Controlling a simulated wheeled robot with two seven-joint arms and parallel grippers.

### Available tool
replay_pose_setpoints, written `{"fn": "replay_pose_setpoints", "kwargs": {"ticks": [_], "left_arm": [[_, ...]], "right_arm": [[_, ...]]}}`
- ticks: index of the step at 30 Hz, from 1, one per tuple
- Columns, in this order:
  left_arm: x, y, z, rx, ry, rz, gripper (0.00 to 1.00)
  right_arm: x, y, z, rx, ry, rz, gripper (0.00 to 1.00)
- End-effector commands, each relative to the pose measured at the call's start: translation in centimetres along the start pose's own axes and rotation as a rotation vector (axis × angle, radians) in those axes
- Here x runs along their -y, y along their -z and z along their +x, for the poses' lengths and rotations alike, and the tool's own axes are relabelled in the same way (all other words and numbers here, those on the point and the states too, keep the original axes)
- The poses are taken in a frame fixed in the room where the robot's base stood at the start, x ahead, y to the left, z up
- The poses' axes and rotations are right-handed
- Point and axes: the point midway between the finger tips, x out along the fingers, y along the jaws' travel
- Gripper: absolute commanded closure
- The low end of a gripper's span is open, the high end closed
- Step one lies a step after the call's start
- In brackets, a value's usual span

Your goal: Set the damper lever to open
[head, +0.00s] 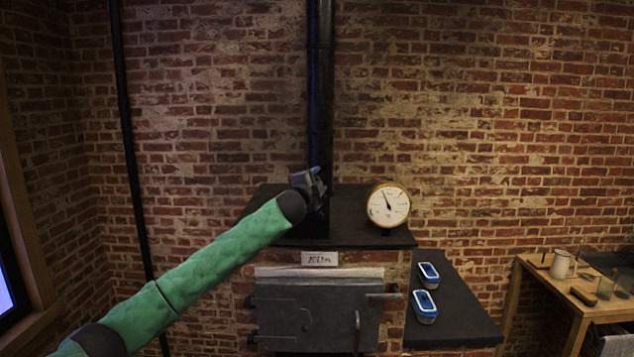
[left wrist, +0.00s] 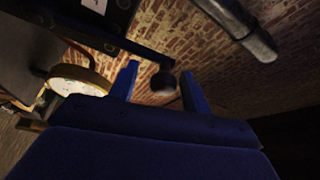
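The damper lever (left wrist: 147,54) shows in the left wrist view as a dark bar ending in a round black knob (left wrist: 163,84). My left gripper (head: 318,181) is at the black stovepipe above the stove top, left of the gauge. In the left wrist view its two blue fingers (left wrist: 158,88) are apart, with the knob in the gap between them. Space shows on both sides of the knob, so it does not look gripped. In the head view the gripper hides the lever, and I cannot tell its setting. My right gripper is not in view.
A round brass gauge (head: 388,205) stands on the dark stove top (head: 345,240), close right of the gripper. The black stovepipe (head: 320,90) rises behind. Two blue-and-white devices (head: 428,273) (head: 424,306) lie on a dark side shelf (head: 460,318). A wooden bench (head: 535,268) stands at right.

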Motion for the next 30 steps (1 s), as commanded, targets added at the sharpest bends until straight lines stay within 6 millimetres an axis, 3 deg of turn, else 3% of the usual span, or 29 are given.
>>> {"fn": "replay_pose_setpoints", "kwargs": {"ticks": [11, 21, 24, 30], "left_arm": [[-0.1, -0.1, -0.7, -0.002, 0.002, 0.000, 0.52], [-0.4, -0.2, -5.6, -0.001, 0.001, 0.001, 0.52], [-0.2, -0.1, -6.4, -0.001, 0.002, 0.001, 0.52], [-0.1, -0.1, -7.5, 0.000, 0.000, 0.000, 0.52]], "right_arm": [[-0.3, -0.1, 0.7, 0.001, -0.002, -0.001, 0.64], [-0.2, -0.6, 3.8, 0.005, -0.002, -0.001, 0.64], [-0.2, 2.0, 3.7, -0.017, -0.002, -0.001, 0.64], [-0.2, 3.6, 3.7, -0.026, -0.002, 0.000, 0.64]]}}
